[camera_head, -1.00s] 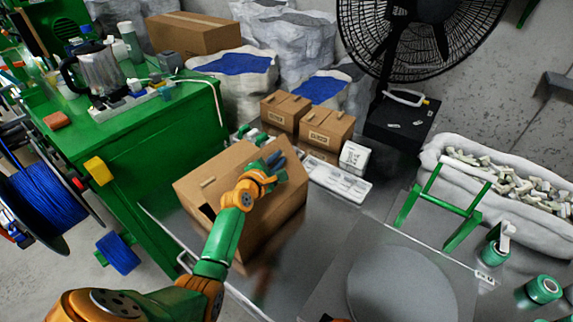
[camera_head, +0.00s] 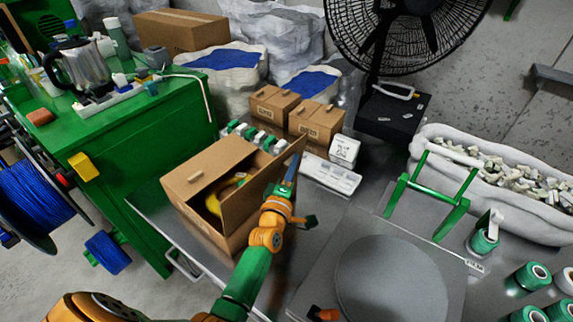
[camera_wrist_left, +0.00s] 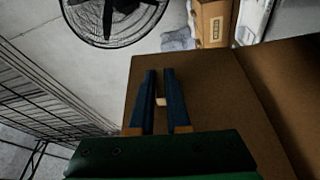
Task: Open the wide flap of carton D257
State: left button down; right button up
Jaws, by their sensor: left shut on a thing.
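The large brown carton (camera_head: 190,190) stands on the metal table in the head view; I cannot read a number on it. Its wide flap (camera_head: 258,190) is raised and tilted up on the right side, leaving a gap into the carton. Something yellow (camera_head: 214,203) shows inside. My left gripper (camera_head: 290,172) is at the flap's outer side. In the left wrist view its blue fingers (camera_wrist_left: 167,100) are closed around a small pale tab (camera_wrist_left: 161,101) on the brown flap (camera_wrist_left: 215,95). My right gripper is not seen.
Two smaller cartons (camera_head: 317,117) and a white box (camera_head: 344,150) stand behind. A white tray (camera_head: 330,176) lies right of the flap. A round plate (camera_head: 390,275) and a green stand (camera_head: 430,190) are on the right. A green bench (camera_head: 130,135) is at left.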

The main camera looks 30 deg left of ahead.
pick_arm(q)
jog(key=shift+s+d+f+m+t+b, duration=0.15)
jog(key=shift+d+f+m+b, duration=0.15)
jog(key=shift+d+m+b, duration=0.15)
jog(key=shift+s+d+f+m+t+b, duration=0.15)
jog(key=shift+d+f+m+b, duration=0.15)
jog(key=shift+d+m, duration=0.2)
jog(key=c, duration=0.9)
grip_release()
jog(key=v, duration=0.7)
jog(key=shift+a, duration=0.1)
